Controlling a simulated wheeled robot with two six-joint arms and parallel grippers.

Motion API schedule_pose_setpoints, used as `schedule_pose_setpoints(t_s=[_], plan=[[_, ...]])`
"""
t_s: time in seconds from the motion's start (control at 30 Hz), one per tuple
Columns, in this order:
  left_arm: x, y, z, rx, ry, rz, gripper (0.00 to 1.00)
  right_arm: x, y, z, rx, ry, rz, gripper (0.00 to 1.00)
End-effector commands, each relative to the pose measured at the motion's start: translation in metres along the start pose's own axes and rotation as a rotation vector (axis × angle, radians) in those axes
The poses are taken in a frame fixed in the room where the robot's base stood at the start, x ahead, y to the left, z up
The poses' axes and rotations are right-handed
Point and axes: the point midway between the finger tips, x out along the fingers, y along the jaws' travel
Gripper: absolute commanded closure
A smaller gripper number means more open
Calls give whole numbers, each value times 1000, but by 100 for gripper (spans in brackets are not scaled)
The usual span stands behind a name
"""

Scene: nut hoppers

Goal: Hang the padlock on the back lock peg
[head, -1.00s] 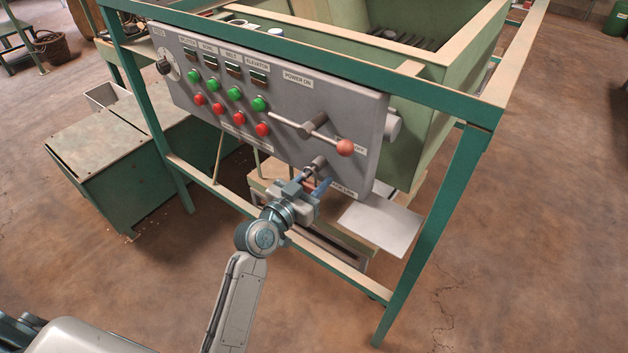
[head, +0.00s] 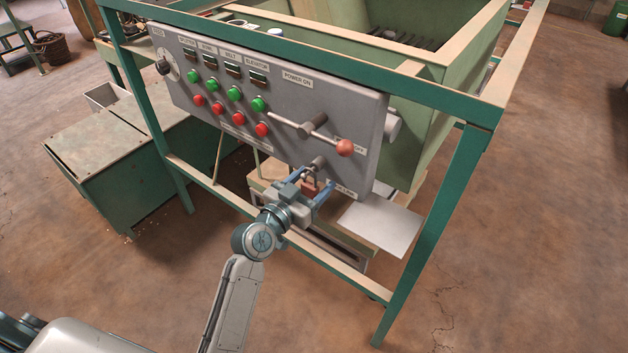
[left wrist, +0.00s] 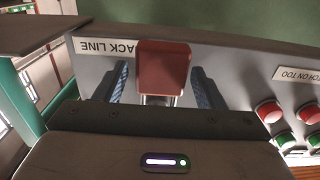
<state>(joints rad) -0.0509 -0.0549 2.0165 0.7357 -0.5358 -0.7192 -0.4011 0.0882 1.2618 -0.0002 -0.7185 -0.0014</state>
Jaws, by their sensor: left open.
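The small red-brown padlock (head: 309,188) is at the lower right of the grey control panel. Its shackle meets the stubby grey lock peg (head: 318,162) above it and appears to hang on it; the exact seat is too small to tell. My left gripper (head: 313,181) is open, with one blue finger on each side of the padlock and gaps between. In the left wrist view the padlock (left wrist: 163,68) stands between the two spread fingers (left wrist: 162,86), beside a label reading "BACK LINE". My right gripper is not in view.
The panel (head: 285,110) carries green and red buttons. A lever with a red ball (head: 345,148) juts out just above the peg. A green frame post (head: 430,225) stands to the right, and a pale rail (head: 330,264) runs below. The floor in front is clear.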

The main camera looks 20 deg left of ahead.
Motion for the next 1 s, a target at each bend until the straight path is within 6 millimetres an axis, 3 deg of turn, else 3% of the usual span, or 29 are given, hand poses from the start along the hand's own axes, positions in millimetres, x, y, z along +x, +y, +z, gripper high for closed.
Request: schedule_pose_setpoints(t_s=[0.3, 0.5, 0.87, 0.97, 1.0], plan=[[-63, 0, 3, 4, -2, 0, 37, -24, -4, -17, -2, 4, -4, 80], [-92, 0, 2, 3, -2, 0, 37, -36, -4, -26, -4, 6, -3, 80], [-100, -1, 3, -1, -7, -2, 37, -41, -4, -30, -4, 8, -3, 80], [-97, -6, 27, -15, -57, -15, 37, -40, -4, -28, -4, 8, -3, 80], [-95, -9, 44, -22, -94, -25, 37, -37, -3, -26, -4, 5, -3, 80]])
